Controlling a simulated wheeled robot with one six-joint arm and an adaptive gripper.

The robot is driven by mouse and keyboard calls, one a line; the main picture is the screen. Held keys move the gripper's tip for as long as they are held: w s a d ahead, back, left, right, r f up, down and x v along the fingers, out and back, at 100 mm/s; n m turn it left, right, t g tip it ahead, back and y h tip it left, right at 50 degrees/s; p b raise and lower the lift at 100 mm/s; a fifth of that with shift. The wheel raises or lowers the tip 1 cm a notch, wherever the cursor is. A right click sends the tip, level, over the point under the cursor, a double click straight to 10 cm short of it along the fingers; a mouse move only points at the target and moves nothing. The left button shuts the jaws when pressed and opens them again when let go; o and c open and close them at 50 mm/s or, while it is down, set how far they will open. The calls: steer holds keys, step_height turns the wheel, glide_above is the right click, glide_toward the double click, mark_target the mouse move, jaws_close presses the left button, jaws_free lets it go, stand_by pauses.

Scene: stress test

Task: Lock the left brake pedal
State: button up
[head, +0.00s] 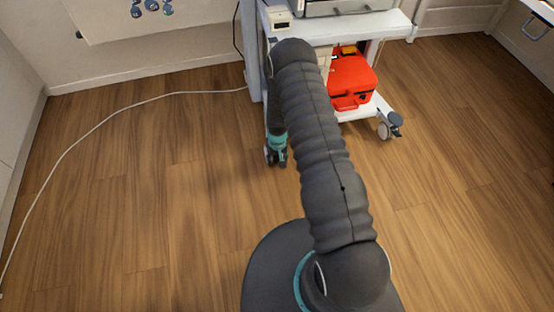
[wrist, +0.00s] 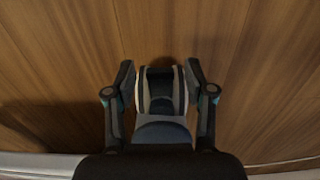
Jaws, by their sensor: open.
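The left caster (wrist: 143,92) of the white cart (head: 345,27) shows in the wrist view, with pale wheel sides and a dark middle. A blue-grey part (wrist: 162,130) lies at its near side; I cannot tell for sure whether this is the brake pedal or the housing, nor whether it is pressed. My gripper (wrist: 159,68) is open, with one finger on each side of the caster and nothing held. Contact cannot be told. In the head view my gripper (head: 276,160) points down near the floor at the cart's left front corner and hides the left caster.
The right caster (head: 384,130) has a dark pedal (head: 396,118). A red case (head: 350,80) sits on the cart's lower shelf. A white cable (head: 110,118) runs over the wooden floor (head: 130,210) at left. The floor in front of the cart is clear on both sides.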

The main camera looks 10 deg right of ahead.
jaws_close()
steer(key=shift+s+f+t+b, duration=0.2)
steer(key=shift+f+t+b, duration=0.35)
steer(key=shift+t+b, duration=0.75)
steer(key=f+t+b, duration=0.1)
steer(key=t+b, duration=0.1)
steer(key=b, duration=0.1)
steer(key=shift+s+f+b, duration=0.15)
steer(key=shift+f+b, duration=0.05)
steer(key=shift+b, duration=0.1)
steer(key=t+b, duration=0.2)
steer(key=b, duration=0.1)
steer(key=shift+f, duration=0.25)
stand_by(0.4)
